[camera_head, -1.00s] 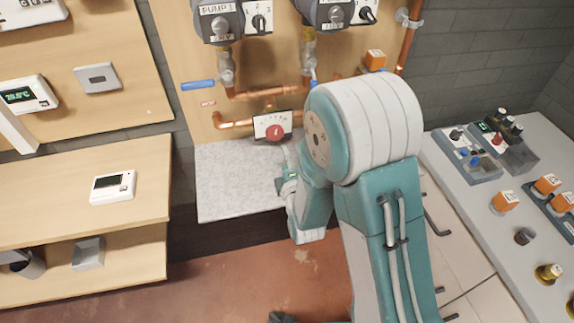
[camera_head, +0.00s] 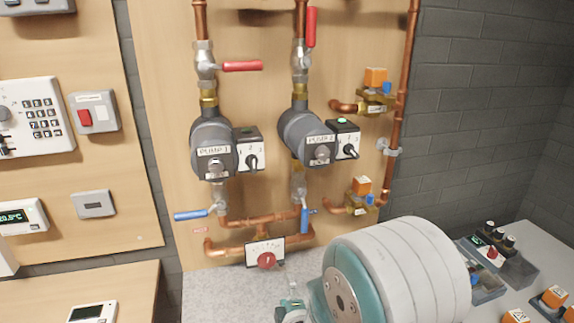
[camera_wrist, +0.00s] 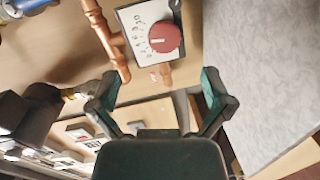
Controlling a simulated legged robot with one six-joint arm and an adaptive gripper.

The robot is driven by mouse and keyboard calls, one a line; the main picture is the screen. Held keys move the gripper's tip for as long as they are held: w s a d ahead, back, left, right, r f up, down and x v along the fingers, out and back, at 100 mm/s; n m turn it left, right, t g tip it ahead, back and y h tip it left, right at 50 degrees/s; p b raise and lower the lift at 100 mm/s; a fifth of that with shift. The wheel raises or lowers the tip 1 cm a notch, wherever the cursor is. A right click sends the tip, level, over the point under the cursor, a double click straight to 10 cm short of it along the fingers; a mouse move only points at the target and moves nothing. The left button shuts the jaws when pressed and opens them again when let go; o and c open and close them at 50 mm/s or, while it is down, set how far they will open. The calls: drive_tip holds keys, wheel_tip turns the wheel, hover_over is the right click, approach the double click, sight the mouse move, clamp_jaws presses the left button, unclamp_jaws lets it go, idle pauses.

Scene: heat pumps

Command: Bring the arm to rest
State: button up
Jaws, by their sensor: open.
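My gripper (camera_wrist: 160,95) is open in the wrist view, its two teal and black fingers spread apart with nothing between them. Beyond the fingers is a white dial plate with a red knob (camera_wrist: 165,38), which also shows in the head view as a red knob (camera_head: 266,261) under the copper pipes. The fingers are apart from the knob. In the head view my arm's large white and teal joint fills the lower right; only a teal part of the wrist shows at the bottom, and the fingers are hidden or out of frame.
Two pumps, PUMP 1 (camera_head: 213,148) and PUMP 2 (camera_head: 308,137), sit on copper pipes on the wooden board (camera_head: 160,100). A grey speckled counter (camera_head: 215,290) lies below.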

drive_tip(key=s+d+r+m+g+h, duration=0.2)
drive_tip(key=s+d+r+m+g, duration=0.3)
drive_tip(key=d+r+m, duration=0.35)
drive_tip(key=s+d+r+m+g, duration=0.1)
drive_tip(key=s+d+r+m, duration=0.1)
drive_tip(key=s, duration=0.4)
drive_tip(key=s+d+r+m+g+h, duration=0.1)
drive_tip(key=s+d+r+m+g, duration=0.1)
drive_tip(key=s+m, duration=0.3)
drive_tip(key=s+d+r+m+g+h, duration=0.1)
drive_tip(key=s+d+r+m+g, duration=0.1)
drive_tip(key=s, duration=0.5)
drive_tip(key=shift+s+d+m, duration=0.2)
drive_tip(key=shift+d+m, duration=0.55)
idle(3.2)
